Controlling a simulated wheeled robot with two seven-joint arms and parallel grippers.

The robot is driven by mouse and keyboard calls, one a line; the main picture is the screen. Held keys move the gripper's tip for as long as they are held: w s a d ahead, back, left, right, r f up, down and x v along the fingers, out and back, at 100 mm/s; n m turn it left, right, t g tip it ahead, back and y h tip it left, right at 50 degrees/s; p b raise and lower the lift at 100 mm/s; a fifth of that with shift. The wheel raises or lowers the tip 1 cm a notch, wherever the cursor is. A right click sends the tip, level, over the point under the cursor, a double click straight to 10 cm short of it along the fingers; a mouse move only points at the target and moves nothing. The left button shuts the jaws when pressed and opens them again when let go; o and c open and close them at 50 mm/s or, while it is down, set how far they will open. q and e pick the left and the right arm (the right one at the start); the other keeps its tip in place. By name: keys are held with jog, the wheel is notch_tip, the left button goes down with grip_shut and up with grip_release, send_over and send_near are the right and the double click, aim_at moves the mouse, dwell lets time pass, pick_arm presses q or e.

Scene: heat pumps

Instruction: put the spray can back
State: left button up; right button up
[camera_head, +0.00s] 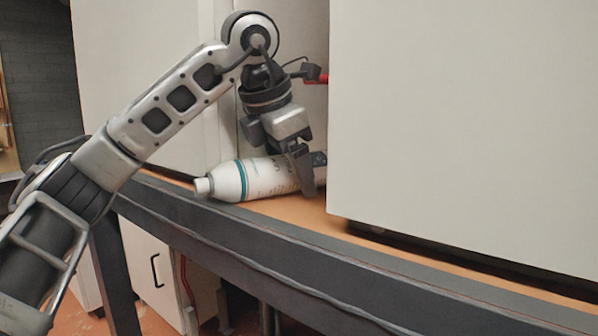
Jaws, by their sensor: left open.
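A white spray can (262,178) with a teal band near its cap lies on its side on the orange-brown shelf surface (300,212). Its cap end points left, and its right end is partly behind my gripper. My left gripper (307,175) reaches down over the right part of the can, with its fingers at the can's body. The jaws are open. Whether the fingers touch the can cannot be told. My right gripper is not in view.
Large white cabinets stand on the shelf to the right (460,120) and to the left (125,75), leaving a narrow gap where the can lies. A dark metal beam (250,243) runs along the shelf's front edge. A white cabinet (150,262) with a black handle is below.

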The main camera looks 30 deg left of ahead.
pick_arm(q)
jog(key=c, duration=1.3)
jog(key=shift+r, duration=0.1)
